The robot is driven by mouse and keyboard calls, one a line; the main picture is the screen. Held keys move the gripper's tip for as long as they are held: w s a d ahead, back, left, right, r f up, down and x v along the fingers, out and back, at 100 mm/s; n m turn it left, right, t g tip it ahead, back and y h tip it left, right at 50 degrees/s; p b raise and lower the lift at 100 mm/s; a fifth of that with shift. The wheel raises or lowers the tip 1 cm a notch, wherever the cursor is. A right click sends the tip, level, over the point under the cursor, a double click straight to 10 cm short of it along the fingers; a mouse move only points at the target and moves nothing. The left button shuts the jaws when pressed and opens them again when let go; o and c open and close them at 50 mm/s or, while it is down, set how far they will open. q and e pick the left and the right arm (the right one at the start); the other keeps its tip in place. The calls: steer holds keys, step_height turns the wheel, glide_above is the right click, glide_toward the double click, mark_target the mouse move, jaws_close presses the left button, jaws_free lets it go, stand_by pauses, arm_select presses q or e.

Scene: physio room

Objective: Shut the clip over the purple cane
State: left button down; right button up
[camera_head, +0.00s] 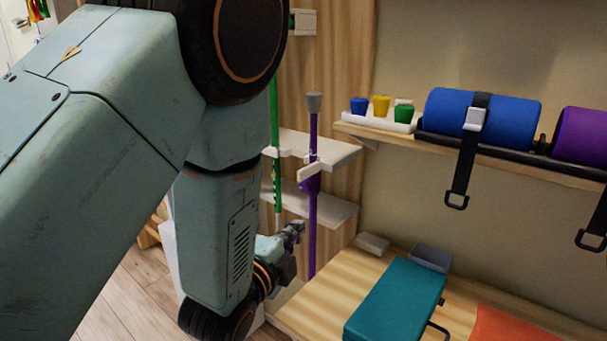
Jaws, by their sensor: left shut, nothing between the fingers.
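The purple cane (313,225) stands upright by the wooden side panel, with a grey tip at its top. A small white clip (310,170) is at the cane, at the front of a white shelf; part of it sticks out at a slant, and I cannot tell for sure whether it closes around the cane. My left gripper (298,229) is shut and empty, just left of the cane and below the clip. My left arm fills the left of the view. My right gripper is not in view.
A green cane (274,150) stands left of the purple one, partly behind my arm. A shelf at right holds a blue roll (440,108) with a hanging black strap (463,165) and small coloured cups (381,106). A teal padded block (396,300) lies on the wooden bench (322,303).

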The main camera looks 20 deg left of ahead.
arm_select(q)
steer(key=shift+m+t, duration=0.6)
steer(key=shift+m, duration=0.2)
steer(key=r, duration=0.4)
steer(key=shift+w+d+r, duration=0.1)
steer(key=shift+w+d, duration=0.25)
steer(key=shift+w, duration=0.1)
glide_toward(309, 171)
steer(key=w+d, duration=0.4)
steer(key=d, duration=0.1)
steer(key=a, duration=0.2)
steer(key=w+a, duration=0.1)
steer(key=shift+a, duration=0.4)
